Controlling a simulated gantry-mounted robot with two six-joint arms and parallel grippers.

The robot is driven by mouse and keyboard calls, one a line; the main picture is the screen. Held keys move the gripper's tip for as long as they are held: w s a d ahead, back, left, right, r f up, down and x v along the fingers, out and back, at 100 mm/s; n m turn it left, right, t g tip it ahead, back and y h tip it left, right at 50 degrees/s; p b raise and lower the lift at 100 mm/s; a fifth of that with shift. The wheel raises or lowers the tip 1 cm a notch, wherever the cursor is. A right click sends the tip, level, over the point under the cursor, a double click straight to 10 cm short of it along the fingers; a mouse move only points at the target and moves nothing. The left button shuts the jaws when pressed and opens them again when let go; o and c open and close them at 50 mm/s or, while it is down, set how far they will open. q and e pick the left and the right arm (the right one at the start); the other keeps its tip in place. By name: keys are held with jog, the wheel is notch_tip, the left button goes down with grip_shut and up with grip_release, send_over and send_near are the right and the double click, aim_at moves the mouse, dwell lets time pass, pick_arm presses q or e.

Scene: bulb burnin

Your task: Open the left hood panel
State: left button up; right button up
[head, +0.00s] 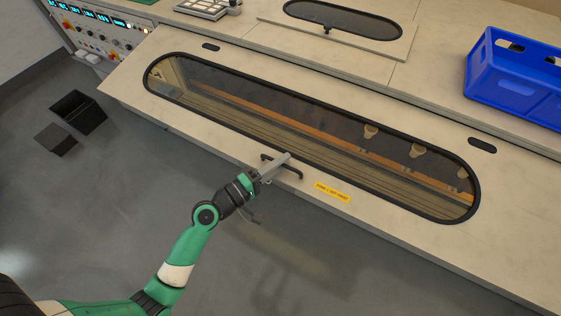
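A pale hood panel (225,132) with a long, dark-rimmed window (310,130) fills the middle of the head view and looks closed. Its black bar handle (292,173) sits at the panel's front edge, below the window. My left gripper (280,162) reaches in from the lower left, and its grey fingers lie across the handle, hiding its middle. The fingers overlap in this view, so I cannot tell whether they are closed on the bar. My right gripper is not in view.
A yellow label (332,191) is right of the handle. Several pale bulb-like shapes show through the window. A blue crate (515,85) stands at the upper right, a control panel (100,32) at the upper left. A black bin (78,112) is on the floor at left. Floor in front is clear.

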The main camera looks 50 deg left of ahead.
pick_arm(q)
grip_shut()
dwell(1.3)
